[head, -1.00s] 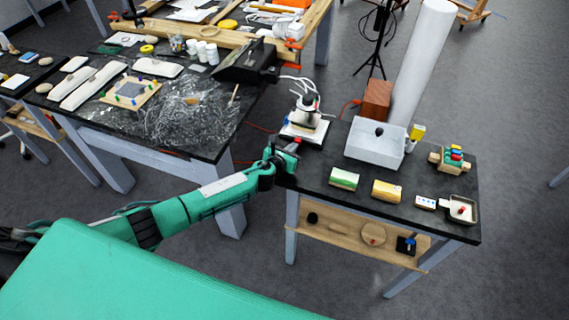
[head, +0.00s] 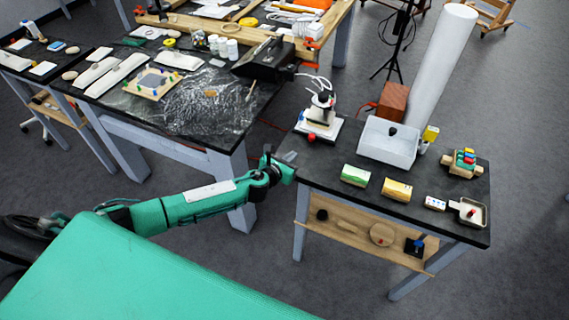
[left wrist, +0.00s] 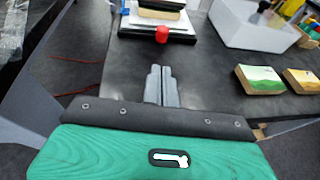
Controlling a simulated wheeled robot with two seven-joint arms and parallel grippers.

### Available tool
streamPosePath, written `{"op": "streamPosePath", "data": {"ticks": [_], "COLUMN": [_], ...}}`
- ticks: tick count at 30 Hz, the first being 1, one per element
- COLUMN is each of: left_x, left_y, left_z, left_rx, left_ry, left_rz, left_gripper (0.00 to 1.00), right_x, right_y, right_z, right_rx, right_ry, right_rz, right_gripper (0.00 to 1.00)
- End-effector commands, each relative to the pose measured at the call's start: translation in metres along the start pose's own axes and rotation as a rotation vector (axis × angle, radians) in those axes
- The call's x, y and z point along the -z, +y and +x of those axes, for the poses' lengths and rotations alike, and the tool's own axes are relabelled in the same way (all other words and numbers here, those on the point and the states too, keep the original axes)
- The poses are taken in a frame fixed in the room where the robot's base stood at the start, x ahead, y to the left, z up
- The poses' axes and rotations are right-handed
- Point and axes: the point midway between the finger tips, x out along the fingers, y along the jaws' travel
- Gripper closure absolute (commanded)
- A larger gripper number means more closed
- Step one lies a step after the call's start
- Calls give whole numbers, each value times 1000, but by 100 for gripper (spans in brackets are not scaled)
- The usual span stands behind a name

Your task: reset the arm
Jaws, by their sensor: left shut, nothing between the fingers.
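My left gripper (head: 289,157) is at the left edge of the black-topped side table (head: 318,176), with its fingers together and nothing between them. In the left wrist view its two grey fingers (left wrist: 161,86) lie side by side over the edge of the table top. Just beyond them stands a white device with a red knob (left wrist: 162,35), which also shows in the head view (head: 320,118). The fingers look apart from it. My right gripper is not in view.
A green-painted block (head: 355,175) and a yellow-painted block (head: 396,189) lie on the side table. A white open box (head: 388,146) stands behind them. A larger workbench (head: 150,115) with plastic sheeting is at the left. Grey floor (head: 250,255) is free in front.

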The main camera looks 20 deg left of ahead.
Motion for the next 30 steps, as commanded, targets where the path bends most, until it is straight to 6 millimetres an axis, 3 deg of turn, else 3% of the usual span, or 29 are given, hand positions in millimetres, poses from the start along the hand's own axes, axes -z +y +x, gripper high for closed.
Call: {"op": "streamPosePath", "data": {"ticks": [4, 9, 13, 20, 23, 25, 30], "left_x": [2, 1, 1, 1, 2, 4, 12], "left_y": [0, 0, 0, -3, -16, -30, -57], "left_z": [-22, -36, -40, -42, -50, -62, -109], "left_rx": [2, 1, 0, -3, -23, -56, -216], "left_ry": [2, 1, 1, 2, 8, 17, 62], "left_rz": [0, 0, -1, -24, -156, -337, -959], "left_gripper": [100, 100, 100, 100, 100, 100, 100], "right_x": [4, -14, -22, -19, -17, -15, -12], "right_y": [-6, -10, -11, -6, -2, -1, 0], "right_z": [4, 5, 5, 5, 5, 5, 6], "right_rx": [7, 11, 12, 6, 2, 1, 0], "right_ry": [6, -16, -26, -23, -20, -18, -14], "right_rz": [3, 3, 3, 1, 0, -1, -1], "right_gripper": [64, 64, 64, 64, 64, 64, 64]}}
